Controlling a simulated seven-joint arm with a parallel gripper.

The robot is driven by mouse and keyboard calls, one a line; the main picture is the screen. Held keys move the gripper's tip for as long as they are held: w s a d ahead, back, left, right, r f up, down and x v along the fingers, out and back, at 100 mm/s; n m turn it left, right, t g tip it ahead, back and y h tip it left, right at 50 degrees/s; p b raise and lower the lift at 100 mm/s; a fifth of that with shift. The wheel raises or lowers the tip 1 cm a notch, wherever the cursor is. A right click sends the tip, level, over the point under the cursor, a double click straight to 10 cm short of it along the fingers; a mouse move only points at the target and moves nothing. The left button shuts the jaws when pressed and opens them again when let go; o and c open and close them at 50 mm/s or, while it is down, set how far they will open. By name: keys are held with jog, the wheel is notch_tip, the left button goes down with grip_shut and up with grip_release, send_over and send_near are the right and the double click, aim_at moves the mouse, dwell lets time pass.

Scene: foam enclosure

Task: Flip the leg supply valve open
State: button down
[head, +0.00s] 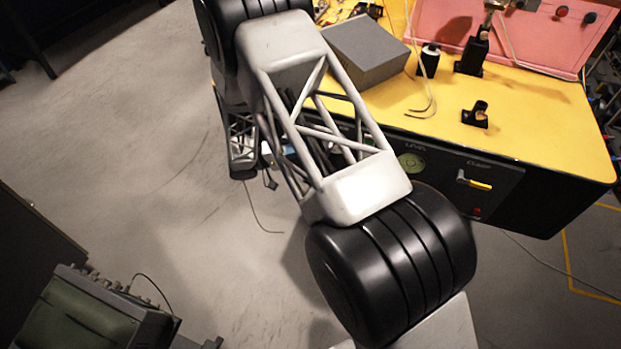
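A yellow lever handle (480,185) sits on the dark front panel (445,176) of the yellow-topped bench. It appears to be the valve; its label is too small to read surely. The lever lies close to horizontal, tilting slightly down to the right. My arm crosses the middle of the head view, from the top to the bottom edge, and its black joint is left of and below the lever. My gripper is not in view.
A round greenish gauge (411,162) and a small red button (477,211) are on the same panel. The yellow bench top (540,125) carries a grey block (365,52) and black fittings. A green-screened instrument (85,315) stands lower left. Open grey floor lies left.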

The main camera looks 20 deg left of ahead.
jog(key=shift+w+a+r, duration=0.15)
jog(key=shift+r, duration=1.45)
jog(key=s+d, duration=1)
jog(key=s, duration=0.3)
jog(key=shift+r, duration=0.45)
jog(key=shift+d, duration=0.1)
